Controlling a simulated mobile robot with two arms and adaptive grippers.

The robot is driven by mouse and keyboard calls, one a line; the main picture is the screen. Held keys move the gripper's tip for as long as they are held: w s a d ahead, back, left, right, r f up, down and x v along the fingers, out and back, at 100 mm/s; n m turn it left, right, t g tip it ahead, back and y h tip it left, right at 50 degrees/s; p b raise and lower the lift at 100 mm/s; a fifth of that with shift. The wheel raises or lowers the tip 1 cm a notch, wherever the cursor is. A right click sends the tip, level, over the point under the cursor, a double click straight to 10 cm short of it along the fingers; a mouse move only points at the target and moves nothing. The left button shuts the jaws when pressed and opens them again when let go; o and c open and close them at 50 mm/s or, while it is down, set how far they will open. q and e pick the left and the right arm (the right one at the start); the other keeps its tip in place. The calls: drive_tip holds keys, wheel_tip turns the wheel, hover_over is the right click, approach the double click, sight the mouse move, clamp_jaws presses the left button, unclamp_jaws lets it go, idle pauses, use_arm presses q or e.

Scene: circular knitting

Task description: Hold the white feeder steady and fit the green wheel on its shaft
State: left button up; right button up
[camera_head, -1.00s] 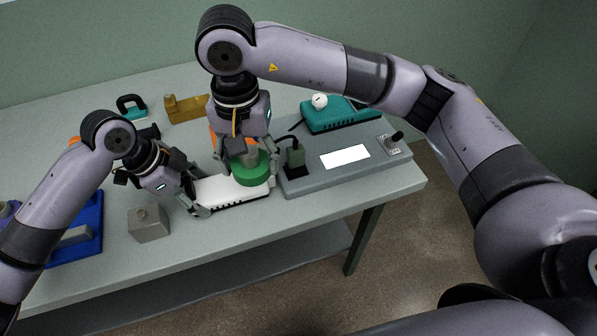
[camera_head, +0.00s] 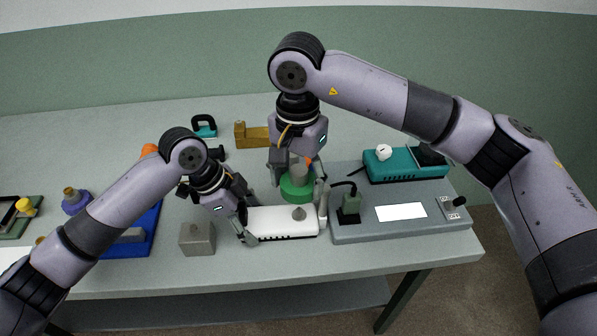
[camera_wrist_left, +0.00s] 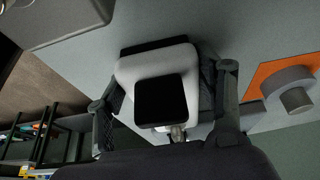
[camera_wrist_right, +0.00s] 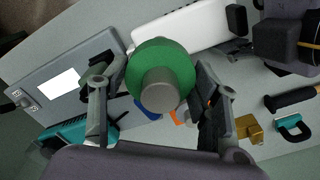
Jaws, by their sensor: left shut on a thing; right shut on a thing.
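The white feeder (camera_head: 275,224) lies on the table, with a grey shaft (camera_head: 299,212) sticking up near its right end. My left gripper (camera_head: 243,222) is shut on its left end; in the left wrist view the feeder (camera_wrist_left: 130,72) sits between the fingers, a black square on its face. My right gripper (camera_head: 299,190) is shut on the green wheel (camera_head: 297,192) by its grey hub. The wheel is apart from the shaft, showing just behind and above it in the head view. In the right wrist view the wheel (camera_wrist_right: 150,55) partly covers the feeder (camera_wrist_right: 195,25).
A grey metal block (camera_head: 197,240) stands left of the feeder. A brown block (camera_head: 256,136) is at the back.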

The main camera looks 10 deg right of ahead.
sight(298, 171)
drive_tip(key=shift+f, duration=2.2)
drive_tip(key=shift+f, duration=1.7)
drive_tip(key=o, duration=1.2)
drive_tip(key=shift+o, duration=0.2)
wheel_tip(298, 171, up, 12)
drive_tip(key=shift+r, duration=0.1)
use_arm(q)
drive_tip(key=o, duration=0.8)
